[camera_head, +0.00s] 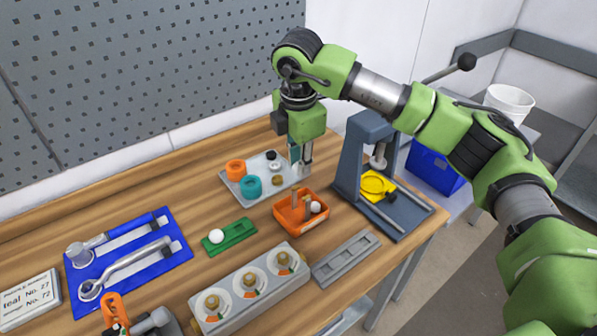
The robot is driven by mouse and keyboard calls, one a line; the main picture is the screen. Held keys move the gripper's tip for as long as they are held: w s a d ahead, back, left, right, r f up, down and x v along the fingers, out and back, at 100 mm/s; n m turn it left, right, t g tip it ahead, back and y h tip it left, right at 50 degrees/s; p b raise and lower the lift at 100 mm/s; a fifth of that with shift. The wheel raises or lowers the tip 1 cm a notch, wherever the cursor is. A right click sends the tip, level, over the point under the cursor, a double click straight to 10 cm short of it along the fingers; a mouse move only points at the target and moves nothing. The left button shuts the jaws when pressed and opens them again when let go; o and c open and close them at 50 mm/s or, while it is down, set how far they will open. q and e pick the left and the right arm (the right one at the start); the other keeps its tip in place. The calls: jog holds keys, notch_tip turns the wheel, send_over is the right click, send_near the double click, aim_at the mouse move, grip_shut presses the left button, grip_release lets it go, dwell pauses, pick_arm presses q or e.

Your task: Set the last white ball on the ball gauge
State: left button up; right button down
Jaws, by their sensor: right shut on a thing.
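A green block (231,236), which looks like the ball gauge, lies on the wooden bench with one white ball (216,236) on its left part. Another white ball (316,207) is in the right part of an orange tray (290,224). My right gripper (302,169) points down at the right end of the grey tray, behind the orange tray. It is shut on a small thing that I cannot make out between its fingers. My left gripper is not in view.
The grey tray (236,189) carries orange and teal rings. A grey press (348,165) with a yellow plate (376,184) stands right. A three-dial box (238,319) and slotted grey bar (347,258) lie in front; a blue tool mat (178,253) lies left.

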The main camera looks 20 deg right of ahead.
jog(key=shift+w+d+f, duration=0.1)
jog(key=shift+d+f, duration=0.05)
jog(key=shift+f, duration=0.1)
jog(key=shift+d+f+b, duration=0.3)
jog(key=shift+f+b, duration=0.05)
jog(key=shift+f, duration=0.2)
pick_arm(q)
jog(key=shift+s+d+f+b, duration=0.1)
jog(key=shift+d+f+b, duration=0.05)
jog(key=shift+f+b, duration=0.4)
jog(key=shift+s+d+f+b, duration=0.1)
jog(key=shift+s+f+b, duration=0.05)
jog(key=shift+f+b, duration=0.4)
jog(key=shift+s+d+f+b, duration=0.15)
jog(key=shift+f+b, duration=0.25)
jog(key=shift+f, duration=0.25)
pick_arm(e)
jog(key=shift+a+f, duration=0.15)
jog(key=shift+f, duration=2.3)
pick_arm(q)
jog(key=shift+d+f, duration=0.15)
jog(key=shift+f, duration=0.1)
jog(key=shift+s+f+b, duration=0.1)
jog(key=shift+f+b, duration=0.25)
jog(key=shift+b, duration=0.2)
pick_arm(e)
jog(key=shift+f, duration=0.15)
